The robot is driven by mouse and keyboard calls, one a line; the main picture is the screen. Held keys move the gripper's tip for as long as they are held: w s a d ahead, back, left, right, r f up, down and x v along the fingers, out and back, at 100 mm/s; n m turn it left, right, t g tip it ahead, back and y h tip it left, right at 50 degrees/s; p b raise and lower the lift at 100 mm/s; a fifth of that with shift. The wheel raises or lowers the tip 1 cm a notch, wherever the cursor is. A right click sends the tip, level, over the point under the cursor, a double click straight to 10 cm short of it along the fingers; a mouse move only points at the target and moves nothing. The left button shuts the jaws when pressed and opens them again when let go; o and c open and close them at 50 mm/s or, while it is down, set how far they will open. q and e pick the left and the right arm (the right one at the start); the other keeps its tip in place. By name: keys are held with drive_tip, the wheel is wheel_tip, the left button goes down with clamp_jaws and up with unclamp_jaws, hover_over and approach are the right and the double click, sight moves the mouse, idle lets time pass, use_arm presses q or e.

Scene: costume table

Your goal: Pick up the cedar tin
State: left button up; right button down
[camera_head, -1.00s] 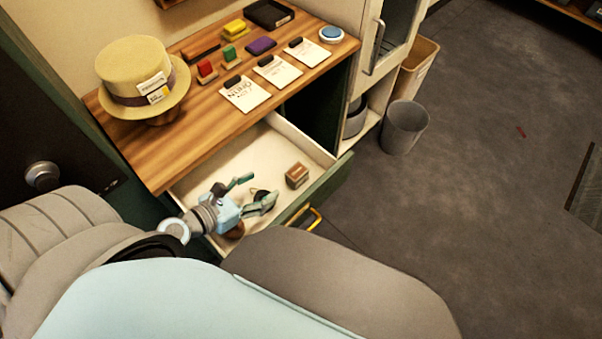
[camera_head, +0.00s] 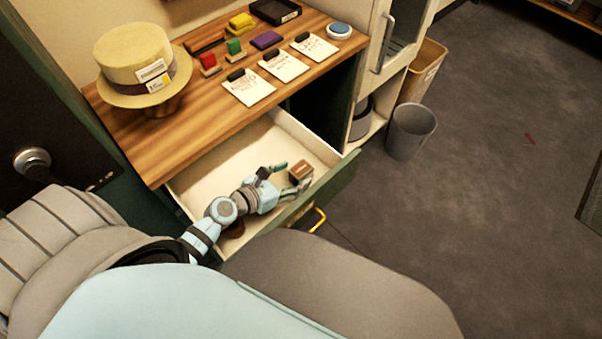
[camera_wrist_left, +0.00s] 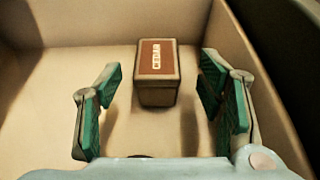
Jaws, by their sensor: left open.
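The cedar tin is a small box with a red-brown lid and a white label. It lies in the open drawer (camera_head: 215,172), near the drawer's right end, in the head view (camera_head: 299,171). In the left wrist view the tin (camera_wrist_left: 157,62) sits ahead, with its lettered lid in sight. My left gripper (camera_head: 289,172) is open inside the drawer, just left of the tin. In the left wrist view its green-padded fingers (camera_wrist_left: 160,98) stand wide apart, one on each side of the tin's near end, apart from it. My right gripper is not in view.
The drawer walls rise close around the tin and the gripper. A dark round item (camera_head: 235,229) lies in the drawer by my left wrist. On the wooden tabletop (camera_head: 180,136) are a straw hat (camera_head: 138,62), note cards and coloured blocks. A grey bin (camera_head: 411,132) stands on the floor.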

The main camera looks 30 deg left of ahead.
sight(299, 170)
use_arm(q)
drive_tip(key=x, duration=0.3)
drive_tip(key=shift+w+f+b, duration=0.1)
drive_tip(key=shift+w+b, duration=0.25)
drive_tip(key=shift+w, duration=0.1)
drive_tip(key=c, duration=1.3)
drive_tip(key=shift+r, duration=0.2)
